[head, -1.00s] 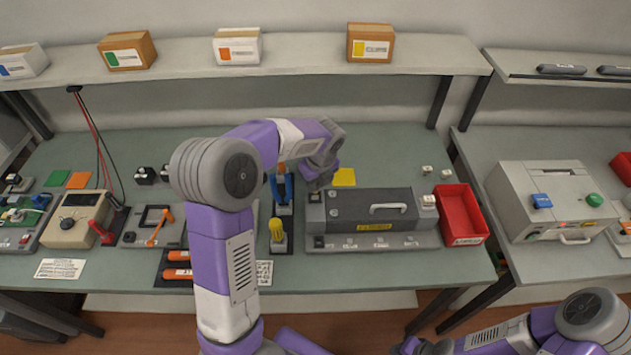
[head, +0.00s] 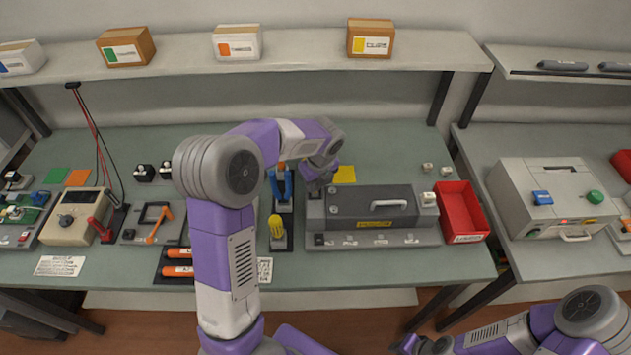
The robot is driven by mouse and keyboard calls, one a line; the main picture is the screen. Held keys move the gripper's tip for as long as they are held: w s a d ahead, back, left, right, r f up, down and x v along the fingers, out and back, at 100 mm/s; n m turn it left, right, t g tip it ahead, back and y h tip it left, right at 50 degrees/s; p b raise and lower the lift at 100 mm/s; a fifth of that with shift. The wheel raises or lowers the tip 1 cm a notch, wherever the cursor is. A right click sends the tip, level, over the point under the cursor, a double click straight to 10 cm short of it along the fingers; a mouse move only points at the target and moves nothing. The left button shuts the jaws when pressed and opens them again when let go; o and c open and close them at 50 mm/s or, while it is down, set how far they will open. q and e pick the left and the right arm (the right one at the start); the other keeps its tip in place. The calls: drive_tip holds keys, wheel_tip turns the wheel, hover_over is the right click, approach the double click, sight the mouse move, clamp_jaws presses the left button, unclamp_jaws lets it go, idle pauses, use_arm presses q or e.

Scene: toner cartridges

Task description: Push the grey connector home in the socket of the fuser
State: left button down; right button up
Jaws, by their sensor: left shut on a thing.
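The fuser (head: 350,205) is a dark grey box with a pale handle and a yellow label, lying on a grey base on the green bench. My left gripper (head: 316,187) points down at the fuser's left end, shut on what I take to be the grey connector. The connector is too small and covered by the fingers to make out. The socket is hidden too, so I cannot tell how far in the connector sits.
A red bin (head: 461,212) stands right of the fuser. A blue-handled tool (head: 281,185) and a yellow knob (head: 277,228) stand close on the left. A yellow pad (head: 344,174) lies behind. A shelf (head: 390,62) with boxes runs above the back.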

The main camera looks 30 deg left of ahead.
use_arm(q)
drive_tip(key=shift+b+x, duration=0.35)
drive_tip(key=shift+x, duration=0.5)
idle(0.9)
drive_tip(key=shift+s+d, duration=0.15)
drive_tip(key=shift+d, duration=0.05)
drive_tip(key=c, duration=0.9)
unclamp_jaws()
drive_tip(key=shift+o, duration=0.2)
drive_tip(key=p+v, duration=0.1)
drive_tip(key=v, duration=0.6)
drive_tip(key=shift+r, duration=0.3)
